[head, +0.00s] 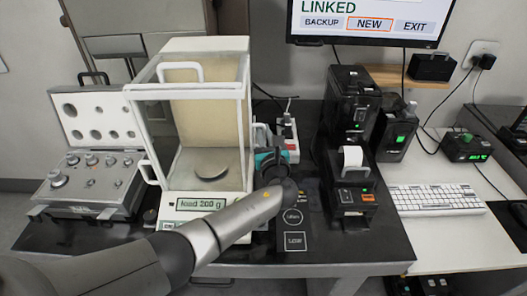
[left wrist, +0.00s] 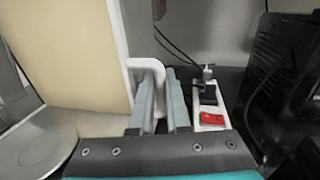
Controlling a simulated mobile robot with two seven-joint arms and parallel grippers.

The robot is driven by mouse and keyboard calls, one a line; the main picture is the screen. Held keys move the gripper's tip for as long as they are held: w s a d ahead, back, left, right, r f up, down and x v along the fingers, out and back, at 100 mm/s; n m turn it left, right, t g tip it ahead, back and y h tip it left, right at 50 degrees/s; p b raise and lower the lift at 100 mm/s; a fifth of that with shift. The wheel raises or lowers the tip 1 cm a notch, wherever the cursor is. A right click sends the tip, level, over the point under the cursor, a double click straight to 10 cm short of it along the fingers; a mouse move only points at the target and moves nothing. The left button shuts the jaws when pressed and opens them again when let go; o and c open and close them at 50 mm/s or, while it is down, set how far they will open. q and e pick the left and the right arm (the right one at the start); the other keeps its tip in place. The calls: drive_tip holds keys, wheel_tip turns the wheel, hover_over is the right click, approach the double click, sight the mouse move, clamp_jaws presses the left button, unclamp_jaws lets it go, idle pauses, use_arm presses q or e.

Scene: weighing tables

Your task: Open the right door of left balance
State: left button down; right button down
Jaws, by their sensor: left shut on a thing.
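The left balance (head: 207,165) stands on the dark table, with a clear glass case, white frame and a round pan (head: 211,172). Its display (head: 200,204) reads "load 200 g". The pan also shows in the left wrist view (left wrist: 36,146). My left gripper (head: 262,150) is at the balance's right side, its tips partly hidden behind my arm in the head view. In the left wrist view my left gripper (left wrist: 163,90) is shut on the white handle (left wrist: 146,64) of the right door. How far the door stands open is hard to tell. My right gripper is not in view.
A weight case (head: 92,185) stands open left of the balance. A power strip (head: 288,140) with a red switch lies behind my gripper. A black printer (head: 352,185) and black boxes (head: 352,105) stand to the right, then a keyboard (head: 436,198). A monitor (head: 365,20) hangs above.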

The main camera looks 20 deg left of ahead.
use_arm(q)
drive_tip(key=shift+w+a, duration=0.1)
drive_tip(key=shift+w, duration=0.3)
drive_tip(key=c, duration=1.2)
unclamp_jaws()
drive_tip(key=shift+o, duration=0.2)
drive_tip(key=p+v, duration=0.3)
drive_tip(key=v, duration=1.2)
drive_tip(key=shift+s, duration=0.2)
